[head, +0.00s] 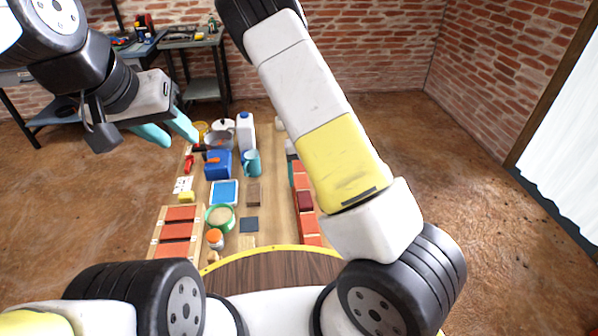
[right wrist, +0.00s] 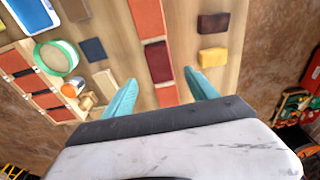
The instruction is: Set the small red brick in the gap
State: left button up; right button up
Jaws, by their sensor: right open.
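A dark red brick (head: 304,201) sits in a row of orange-red bricks (head: 300,180) on the wooden table. The right wrist view shows the same dark red brick (right wrist: 158,62) between orange-red bricks (right wrist: 147,18). I cannot tell whether it lies fully in the gap or stands proud. My right gripper (right wrist: 160,90) is open, its teal fingers on either side of the row, with nothing between them held. In the head view my right arm hides it. My left gripper (head: 182,141) is open and empty, raised at the far left of the table.
A brown-red block (right wrist: 213,22) and a yellow block (right wrist: 212,55) lie right of the row.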

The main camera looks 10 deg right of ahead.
jog(key=s+r+n+t+y, duration=0.2)
jog(key=s+r+n, duration=0.3)
jog(key=r+n, duration=0.6)
jog(key=s+r+n+t+y, duration=0.15)
jog(key=s+r+n, duration=0.5)
jog(key=r, duration=0.65)
jog(key=s+d+r+n+t, duration=0.1)
jog(key=s+r+n, duration=0.3)
jog(key=n, duration=0.5)
jog(key=s+d+r+n+t+h, duration=0.1)
jog(key=s+r+n, duration=0.4)
jog(key=n, duration=0.5)
jog(key=s+d+t, duration=0.1)
jog(key=s+t, duration=0.1)
jog(key=shift+s+r, duration=0.25)
jog(key=shift+s, duration=0.1)
